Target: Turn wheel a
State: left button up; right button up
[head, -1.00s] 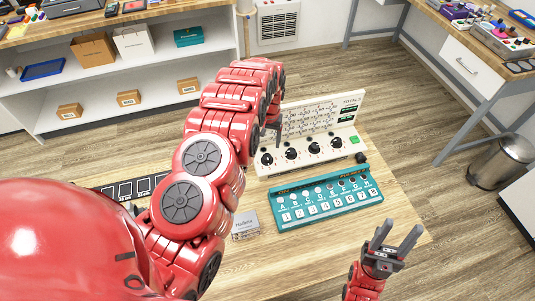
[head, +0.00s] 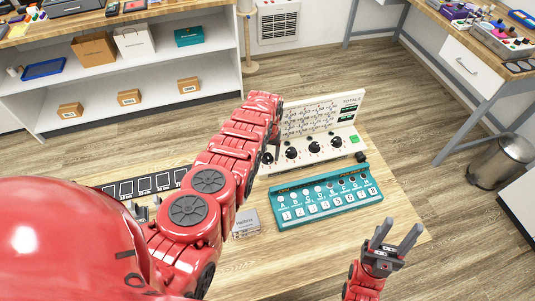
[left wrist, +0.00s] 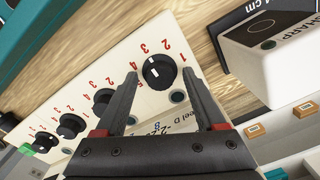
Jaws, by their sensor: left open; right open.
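A white panel (head: 325,118) with several black knobs in a row stands at the back of the wooden table. The leftmost knob (head: 267,158) is wheel-shaped; I cannot read its letter. My left gripper (head: 275,149) is at that end of the panel, partly hidden by my arm. In the left wrist view, my left gripper (left wrist: 160,75) is open, with the end knob (left wrist: 160,72) between its fingertips in the picture. Whether they touch it I cannot tell. Numbers are printed around the knob. My right gripper (head: 397,235) is open and empty at the front right.
A teal panel (head: 290,222) with lettered and numbered keys lies in front of the white panel. A small grey box (head: 246,226) stands left of it. A dark strip with square frames (head: 140,186) lies further left. A green button (head: 354,139) is at the white panel's right end.

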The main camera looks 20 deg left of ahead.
pick_arm(q)
jog(key=shift+c, duration=0.4)
grip_shut()
jog(key=m, duration=0.4)
jog(key=shift+s+m+p, duration=0.1)
jog(key=shift+m+p, duration=0.2)
jog(key=shift+p, duration=0.05)
jog(key=shift+m, duration=2.2)
jog(key=shift+o, duration=0.4)
grip_release()
